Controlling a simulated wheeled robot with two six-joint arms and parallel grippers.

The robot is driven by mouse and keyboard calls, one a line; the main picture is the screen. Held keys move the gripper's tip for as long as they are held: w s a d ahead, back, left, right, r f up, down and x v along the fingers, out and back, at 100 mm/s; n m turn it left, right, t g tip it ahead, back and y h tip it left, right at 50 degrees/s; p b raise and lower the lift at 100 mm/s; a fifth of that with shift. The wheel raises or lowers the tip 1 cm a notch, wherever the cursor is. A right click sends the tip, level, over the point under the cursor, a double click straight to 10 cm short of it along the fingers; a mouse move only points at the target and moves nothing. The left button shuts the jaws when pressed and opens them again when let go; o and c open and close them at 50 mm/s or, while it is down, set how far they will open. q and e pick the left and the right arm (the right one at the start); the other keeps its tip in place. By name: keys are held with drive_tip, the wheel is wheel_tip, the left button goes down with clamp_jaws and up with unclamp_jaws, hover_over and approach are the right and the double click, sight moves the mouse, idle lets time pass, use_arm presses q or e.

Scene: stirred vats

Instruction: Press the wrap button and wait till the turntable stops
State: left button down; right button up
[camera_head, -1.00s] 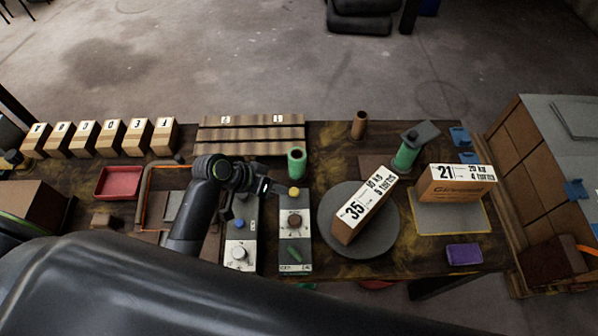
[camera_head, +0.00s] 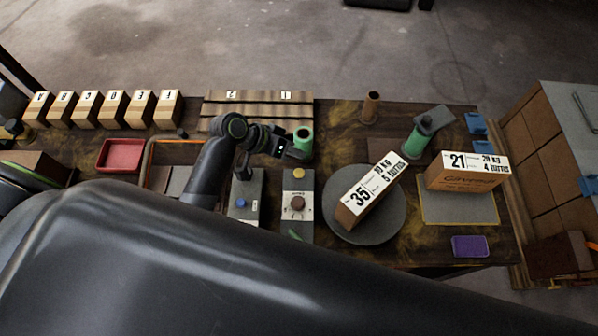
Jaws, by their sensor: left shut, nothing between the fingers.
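A control panel (camera_head: 299,217) stands on the table with a yellow button (camera_head: 299,174) at its far end and a brown knob (camera_head: 297,203) at its middle. I cannot read which button is the wrap one. My left gripper (camera_head: 301,152) is shut and empty, just beyond the yellow button and apart from it in the picture. The round grey turntable (camera_head: 392,226) is right of the panel. My right gripper is out of view.
A second panel with a blue button (camera_head: 241,203) stands to the left. A green roll (camera_head: 303,140) stands behind my left gripper. A box labelled 21 (camera_head: 465,174) lies on a grey pad (camera_head: 455,211) at right, with a purple block (camera_head: 469,246) in front. My dark arm hides the near table.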

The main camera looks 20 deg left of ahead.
use_arm(q)
drive_tip(key=b, duration=0.6)
hover_over(295, 173)
wheel_tip(295, 173, down, 6)
drive_tip(key=shift+s+f, duration=0.1)
drive_tip(key=shift+f, duration=0.75)
idle(1.0)
drive_tip(key=shift+f+b, duration=0.35)
drive_tip(key=shift+f, duration=0.05)
drive_tip(key=shift+f+b, duration=0.35)
drive_tip(key=shift+f, duration=0.25)
idle(0.5)
idle(0.4)
drive_tip(key=shift+r+p, duration=1.05)
drive_tip(key=shift+p, duration=0.05)
